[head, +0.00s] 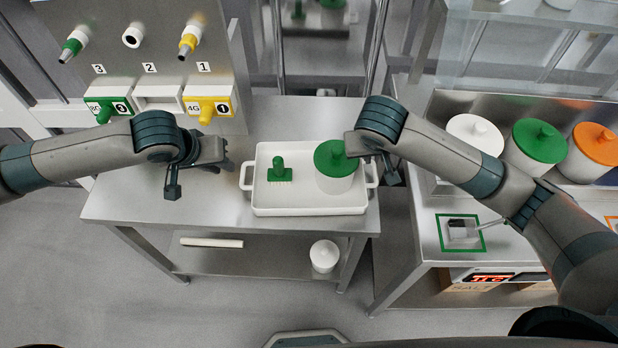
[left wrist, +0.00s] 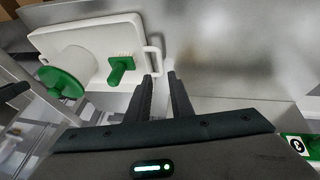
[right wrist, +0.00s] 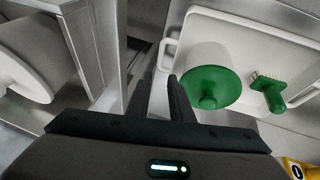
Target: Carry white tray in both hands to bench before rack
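The white tray (head: 310,208) lies flat on the steel bench below the numbered rack. It holds a green brush (head: 279,172) and a white tub with a green lid (head: 336,160). My left gripper (head: 198,178) is open and empty, left of the tray's left handle (head: 245,176) and apart from it. In the left wrist view that handle (left wrist: 154,58) lies just beyond the fingertips. My right gripper (head: 372,158) is open near the right handle (head: 372,174). In the right wrist view that handle (right wrist: 165,55) lies just ahead of the fingertips; contact is unclear.
The rack (head: 170,75) stands at the back left of the bench (head: 130,200). A lower shelf holds a white roll (head: 212,242) and a white jar (head: 324,256). A second bench (head: 425,225) on the right carries lidded tubs (head: 540,145) and a green-framed square (head: 460,232). The front-left bench top is clear.

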